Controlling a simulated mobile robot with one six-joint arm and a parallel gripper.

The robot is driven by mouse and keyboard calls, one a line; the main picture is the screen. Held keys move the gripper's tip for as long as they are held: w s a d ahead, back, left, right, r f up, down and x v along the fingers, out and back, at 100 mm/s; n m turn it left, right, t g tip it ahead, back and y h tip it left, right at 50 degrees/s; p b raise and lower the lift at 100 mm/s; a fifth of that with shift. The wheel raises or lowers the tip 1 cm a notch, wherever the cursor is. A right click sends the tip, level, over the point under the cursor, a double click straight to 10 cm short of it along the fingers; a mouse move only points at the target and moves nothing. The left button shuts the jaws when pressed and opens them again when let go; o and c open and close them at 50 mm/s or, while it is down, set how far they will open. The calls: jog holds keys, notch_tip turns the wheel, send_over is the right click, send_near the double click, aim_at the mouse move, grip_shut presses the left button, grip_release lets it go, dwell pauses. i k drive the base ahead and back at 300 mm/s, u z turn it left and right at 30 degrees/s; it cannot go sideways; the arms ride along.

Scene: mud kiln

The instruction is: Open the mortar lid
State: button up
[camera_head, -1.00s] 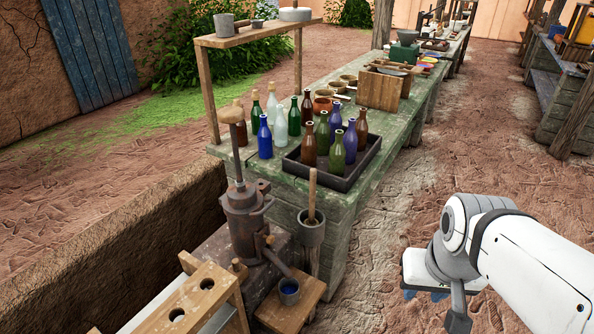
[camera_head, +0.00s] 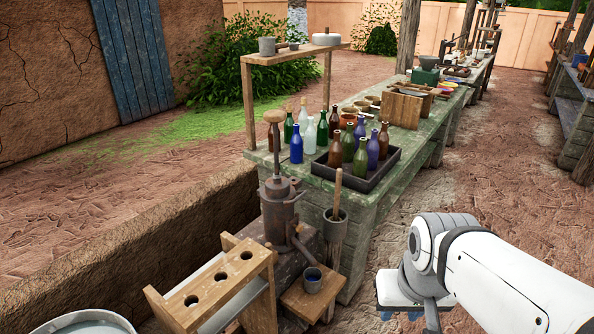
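A dark tray (camera_head: 376,176) of several bottles is on the green table (camera_head: 318,186). A shelf (camera_head: 295,52) rises behind.

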aim_at(281, 191)
jog(key=u, duration=0.1)
jog(key=i, duration=1)
jog(key=u, duration=0.05)
